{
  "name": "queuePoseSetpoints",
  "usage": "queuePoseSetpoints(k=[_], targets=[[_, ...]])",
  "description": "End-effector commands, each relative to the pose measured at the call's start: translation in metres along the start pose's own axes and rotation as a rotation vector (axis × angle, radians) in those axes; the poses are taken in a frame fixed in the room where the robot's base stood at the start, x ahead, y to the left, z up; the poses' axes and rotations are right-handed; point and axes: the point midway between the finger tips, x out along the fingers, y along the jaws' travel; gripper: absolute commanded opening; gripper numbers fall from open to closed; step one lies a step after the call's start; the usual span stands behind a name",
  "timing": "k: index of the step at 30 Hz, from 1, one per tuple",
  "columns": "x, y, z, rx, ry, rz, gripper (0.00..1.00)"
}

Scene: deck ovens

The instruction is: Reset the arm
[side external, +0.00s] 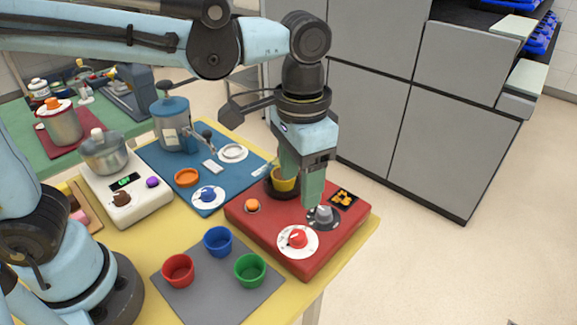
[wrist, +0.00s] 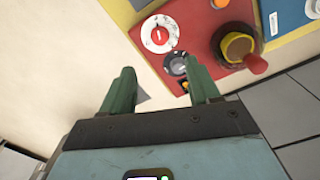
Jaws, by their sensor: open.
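My gripper (side external: 301,190) has two green fingers and hangs pointing down over the red appliance (side external: 262,232). In the wrist view my gripper (wrist: 158,70) shows its fingers spread apart with nothing between them. One fingertip appears close to the grey knob (side external: 323,214) on the red appliance; I cannot tell if it touches. The grey knob also shows in the wrist view (wrist: 177,65), beside the right finger. A red knob on a white dial (side external: 298,239) sits in front of it. A yellow cup (side external: 284,180) stands in a dark pan behind the fingers.
Red (side external: 178,269), blue (side external: 217,241) and green (side external: 250,269) cups stand on a grey mat (side external: 206,300). A blue appliance with a pot (side external: 173,130) and a white appliance with a metal pot (side external: 105,153) stand left. Grey cabinets (side external: 440,150) stand behind.

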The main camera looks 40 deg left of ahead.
Motion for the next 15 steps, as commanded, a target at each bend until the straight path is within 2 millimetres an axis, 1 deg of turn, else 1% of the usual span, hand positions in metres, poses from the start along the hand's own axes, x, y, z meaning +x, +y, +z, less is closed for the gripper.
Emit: queuePoseSetpoints(k=[2, 5, 8, 15], targets=[[0.000, -0.002, 0.001, -0.003, 0.004, 0.001, 0.61], [-0.001, -0.012, 0.004, -0.025, 0.033, 0.004, 0.61], [-0.001, -0.033, 0.012, -0.068, 0.100, 0.008, 0.61], [0.006, -0.096, 0.044, -0.213, 0.338, -0.016, 0.61]])
